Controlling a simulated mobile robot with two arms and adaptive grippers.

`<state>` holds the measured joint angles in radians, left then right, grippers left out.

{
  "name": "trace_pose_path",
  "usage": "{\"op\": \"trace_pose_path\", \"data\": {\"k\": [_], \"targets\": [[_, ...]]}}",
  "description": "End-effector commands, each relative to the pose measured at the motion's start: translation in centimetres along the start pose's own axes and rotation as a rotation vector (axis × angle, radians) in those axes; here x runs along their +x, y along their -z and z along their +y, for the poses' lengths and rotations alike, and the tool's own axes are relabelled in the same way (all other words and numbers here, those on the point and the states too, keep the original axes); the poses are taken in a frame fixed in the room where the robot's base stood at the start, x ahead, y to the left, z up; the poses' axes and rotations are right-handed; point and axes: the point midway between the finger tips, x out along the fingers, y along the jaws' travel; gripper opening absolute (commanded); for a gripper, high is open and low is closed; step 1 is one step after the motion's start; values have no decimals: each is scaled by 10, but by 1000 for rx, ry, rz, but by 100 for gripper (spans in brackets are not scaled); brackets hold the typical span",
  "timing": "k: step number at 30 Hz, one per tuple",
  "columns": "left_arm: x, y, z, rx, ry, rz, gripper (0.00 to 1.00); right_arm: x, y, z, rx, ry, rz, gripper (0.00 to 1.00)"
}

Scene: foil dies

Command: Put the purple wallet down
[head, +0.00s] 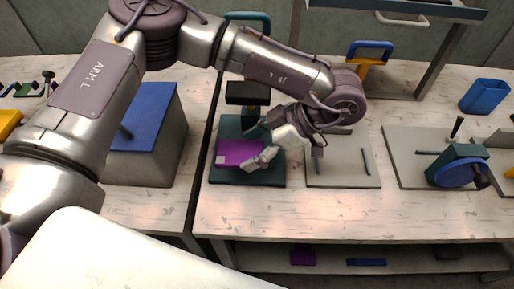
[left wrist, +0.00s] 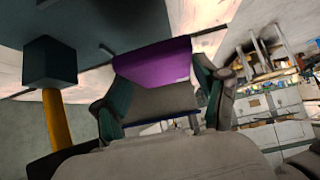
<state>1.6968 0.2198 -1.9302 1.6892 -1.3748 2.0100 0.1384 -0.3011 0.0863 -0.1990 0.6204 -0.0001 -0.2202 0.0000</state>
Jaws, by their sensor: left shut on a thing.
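The purple wallet (head: 238,153) is a flat purple piece with a small pale patch at its left end. My left gripper (head: 262,146) is shut on its right end. The wallet is over the dark green base plate (head: 270,180) of a press; I cannot tell whether it touches the plate. In the left wrist view the wallet (left wrist: 153,62) spans between the green-padded fingers of the left gripper (left wrist: 160,84). My right gripper is in neither view.
The press's black head (head: 248,93) stands just behind the wallet. A pale plate (head: 345,178) with upright pins is to the right, then a plate with a blue disc (head: 455,174). The bench's front strip is clear.

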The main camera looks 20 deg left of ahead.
Motion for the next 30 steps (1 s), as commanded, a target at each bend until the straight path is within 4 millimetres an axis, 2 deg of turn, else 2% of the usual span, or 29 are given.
{"op": "trace_pose_path", "data": {"k": [3,9,18,30], "targets": [[6,-15,23,-2,3,2,36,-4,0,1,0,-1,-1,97],[10,-28,44,-1,0,0,36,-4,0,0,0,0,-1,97],[36,-54,44,2,3,1,36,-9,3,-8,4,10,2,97],[42,-60,45,-1,0,0,36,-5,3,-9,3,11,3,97]]}}
